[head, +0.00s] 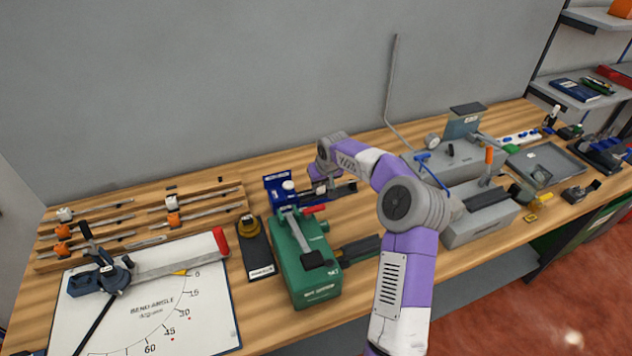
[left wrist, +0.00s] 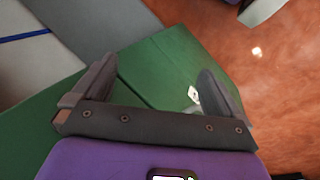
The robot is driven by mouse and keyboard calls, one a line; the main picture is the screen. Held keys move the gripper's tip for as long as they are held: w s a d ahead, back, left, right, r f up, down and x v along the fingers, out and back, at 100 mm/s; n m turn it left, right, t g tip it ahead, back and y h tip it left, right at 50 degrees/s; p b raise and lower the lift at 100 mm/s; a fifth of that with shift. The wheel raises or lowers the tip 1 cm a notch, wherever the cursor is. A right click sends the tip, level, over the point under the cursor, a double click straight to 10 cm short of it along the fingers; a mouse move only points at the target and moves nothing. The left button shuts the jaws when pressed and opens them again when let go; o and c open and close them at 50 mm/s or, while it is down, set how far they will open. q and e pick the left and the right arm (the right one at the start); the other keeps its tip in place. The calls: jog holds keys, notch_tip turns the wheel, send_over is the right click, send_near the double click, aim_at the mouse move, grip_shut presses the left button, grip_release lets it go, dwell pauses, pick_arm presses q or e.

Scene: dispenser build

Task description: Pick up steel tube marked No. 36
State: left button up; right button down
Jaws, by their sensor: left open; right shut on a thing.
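Several thin steel tubes (head: 103,211) lie in rows on a wooden rack (head: 245,205) at the left of the bench in the head view, with white and orange pieces at their ends. No number is readable, so I cannot tell which is No. 36. My right gripper (head: 318,192) is over the back of the bench, close beside a blue fixture (head: 274,183). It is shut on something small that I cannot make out. My left gripper (left wrist: 156,85) is open and empty in the left wrist view, above a green surface; it does not show in the head view.
A bend-angle board (head: 205,320) with a lever tool lies front left. A green machine (head: 308,275) with a red-tipped lever stands mid-bench. Grey machines (head: 480,225) and a grey tray (head: 575,170) fill the right. A bent rod (head: 391,85) rises against the wall.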

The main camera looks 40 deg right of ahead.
jog(key=shift+d, duration=0.15)
jog(key=c, duration=0.7)
grip_release()
jog(key=shift+c, duration=0.2)
jog(key=v, duration=0.7)
jog(key=shift+s+r+p, duration=0.2)
jog(key=shift+r+p, duration=0.05)
jog(key=shift+p, duration=0.2)
jog(key=shift+r, duration=0.1)
